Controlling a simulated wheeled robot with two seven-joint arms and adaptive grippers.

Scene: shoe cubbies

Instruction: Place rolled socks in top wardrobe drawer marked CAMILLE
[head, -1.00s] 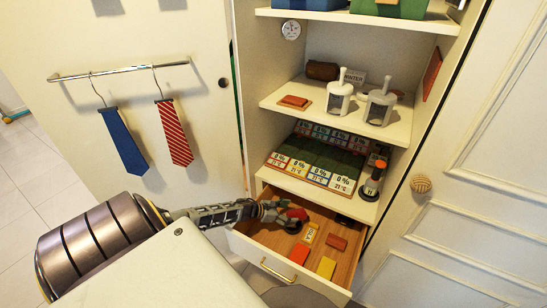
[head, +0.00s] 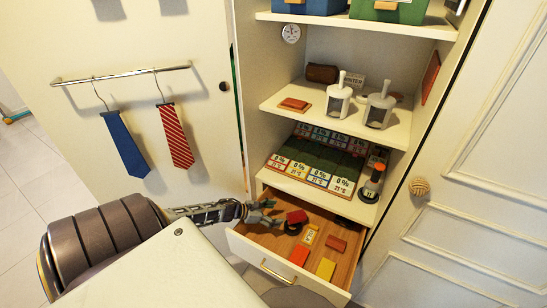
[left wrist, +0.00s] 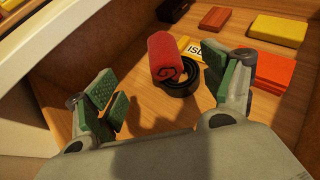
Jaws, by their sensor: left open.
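The rolled socks, a red roll (head: 297,216) with a dark spiral on its end, lie in the open wooden drawer (head: 343,258). In the left wrist view the red roll (left wrist: 167,57) sits against a black ring-shaped item (left wrist: 182,82), partly covering it. My left gripper (head: 265,212) is open and empty over the drawer's left side, apart from the roll. In the left wrist view its green-padded fingers (left wrist: 160,80) are spread wide, with the roll beyond them. I cannot read CAMILLE on the drawer. My right gripper is not in view.
The drawer also holds a yellow label (head: 310,234), a brown block (head: 336,243), a red block (head: 299,255) and a yellow block (head: 325,268). A white door (head: 480,200) stands right; two ties hang at left.

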